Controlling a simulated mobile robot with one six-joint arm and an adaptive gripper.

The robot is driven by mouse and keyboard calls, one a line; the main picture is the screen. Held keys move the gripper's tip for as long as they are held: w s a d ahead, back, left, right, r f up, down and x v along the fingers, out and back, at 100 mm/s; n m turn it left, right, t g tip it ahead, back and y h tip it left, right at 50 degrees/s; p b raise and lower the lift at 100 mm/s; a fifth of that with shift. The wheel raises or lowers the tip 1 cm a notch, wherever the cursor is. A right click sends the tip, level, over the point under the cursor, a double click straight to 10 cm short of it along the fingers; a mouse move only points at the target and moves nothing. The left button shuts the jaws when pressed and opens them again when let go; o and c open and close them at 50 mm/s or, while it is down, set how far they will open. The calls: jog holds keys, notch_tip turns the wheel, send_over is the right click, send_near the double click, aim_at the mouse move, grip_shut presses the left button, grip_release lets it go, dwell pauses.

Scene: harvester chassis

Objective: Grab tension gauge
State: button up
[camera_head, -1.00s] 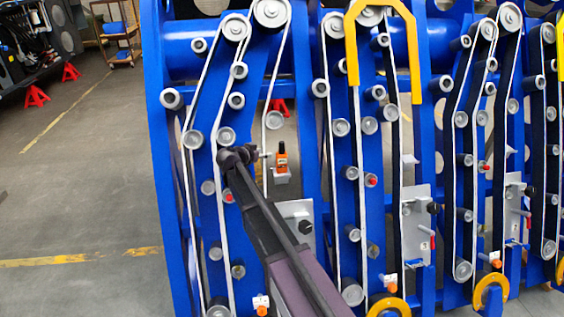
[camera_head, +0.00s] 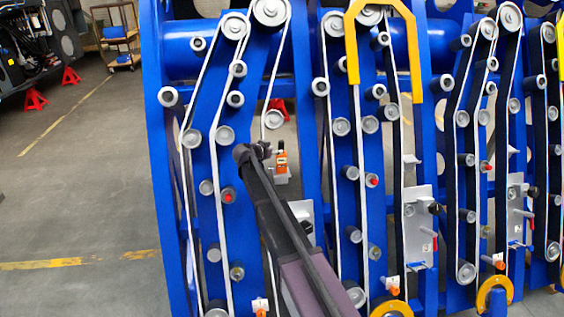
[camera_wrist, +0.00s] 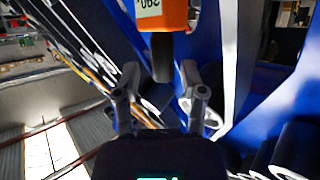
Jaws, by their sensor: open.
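The tension gauge (camera_head: 282,161) is orange with a white label, on a small pale support (camera_head: 281,179) between the blue frames. In the wrist view its orange body (camera_wrist: 172,14) is at the top, with a dark stem (camera_wrist: 162,58) pointing down towards my gripper. My gripper (camera_wrist: 160,76) is open, one finger on each side of the stem's lower end. I cannot tell whether the stem is truly between the fingers or beyond them. In the head view my gripper (camera_head: 268,150) is just left of the gauge, its fingers small and partly hidden by my wrist.
Blue chassis plates (camera_head: 309,130) with rollers and white belts stand close on both sides. Yellow brackets (camera_head: 352,45) and a grey plate with a black knob (camera_head: 418,220) are to the right. Open floor (camera_head: 75,190) lies to the left.

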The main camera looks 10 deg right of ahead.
aim_at(281, 157)
jog(key=shift+b+x, duration=0.85)
jog(key=shift+x, duration=1.1)
jog(key=shift+w+d+f, duration=0.25)
jog(key=shift+w+d, duration=0.05)
jog(key=shift+w, duration=0.2)
grip_shut()
